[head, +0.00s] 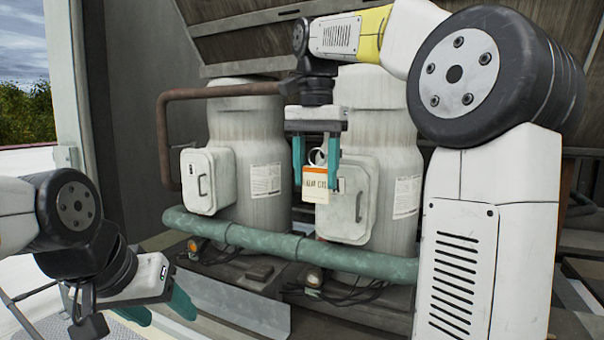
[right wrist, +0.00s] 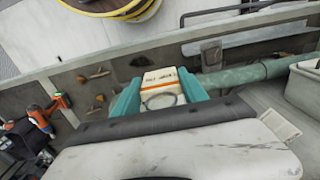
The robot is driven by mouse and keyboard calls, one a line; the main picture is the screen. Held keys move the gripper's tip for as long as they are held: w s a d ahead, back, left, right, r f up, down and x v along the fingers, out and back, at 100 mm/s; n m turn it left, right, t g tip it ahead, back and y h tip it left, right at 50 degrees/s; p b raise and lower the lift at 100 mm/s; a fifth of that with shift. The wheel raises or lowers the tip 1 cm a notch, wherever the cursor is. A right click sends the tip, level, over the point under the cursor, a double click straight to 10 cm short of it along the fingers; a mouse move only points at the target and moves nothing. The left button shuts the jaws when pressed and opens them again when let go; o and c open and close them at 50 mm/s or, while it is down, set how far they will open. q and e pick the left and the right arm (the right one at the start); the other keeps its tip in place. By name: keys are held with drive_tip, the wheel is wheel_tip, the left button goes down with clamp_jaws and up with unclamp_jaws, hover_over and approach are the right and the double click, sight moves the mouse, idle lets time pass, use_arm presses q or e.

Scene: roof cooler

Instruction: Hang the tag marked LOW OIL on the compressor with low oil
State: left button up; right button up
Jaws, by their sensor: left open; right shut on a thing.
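Two pale, worn compressors stand side by side in the head view, the left one (head: 243,130) and the right one (head: 372,90). Each has a grey box on its front, the left box (head: 208,180) and the right box (head: 352,200). A small amber fitting shows low in front of each, left (head: 196,245) and right (head: 313,277). My right gripper (head: 317,172) is shut on a white and orange tag (head: 316,188) with a ring, in front of the right compressor; its lettering is not clearly readable. The tag also shows in the right wrist view (right wrist: 160,78). My left gripper (head: 160,308) is open and empty at lower left.
A green pipe (head: 270,243) runs across the front of both compressors. A rusty brown pipe (head: 165,125) bends around the left one. Cables lie at their bases. In the right wrist view, an orange tool (right wrist: 42,118) is at left and a yellow coil (right wrist: 130,10) at top.

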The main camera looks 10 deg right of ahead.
drive_tip(key=shift+w+d+f, duration=0.1)
drive_tip(key=shift+w+d, duration=0.5)
drive_tip(key=shift+w, duration=0.25)
drive_tip(key=shift+w+d+f, duration=0.1)
drive_tip(key=shift+w+d, duration=0.45)
drive_tip(key=shift+w, duration=0.25)
drive_tip(key=shift+w+d+f, duration=0.25)
drive_tip(key=shift+w+d, duration=0.05)
drive_tip(key=shift+w, duration=0.2)
drive_tip(key=shift+w+d+f, duration=0.1)
drive_tip(key=shift+w+f, duration=0.05)
drive_tip(key=shift+f, duration=0.05)
drive_tip(key=o, duration=1.5)
drive_tip(key=shift+c, duration=0.2)
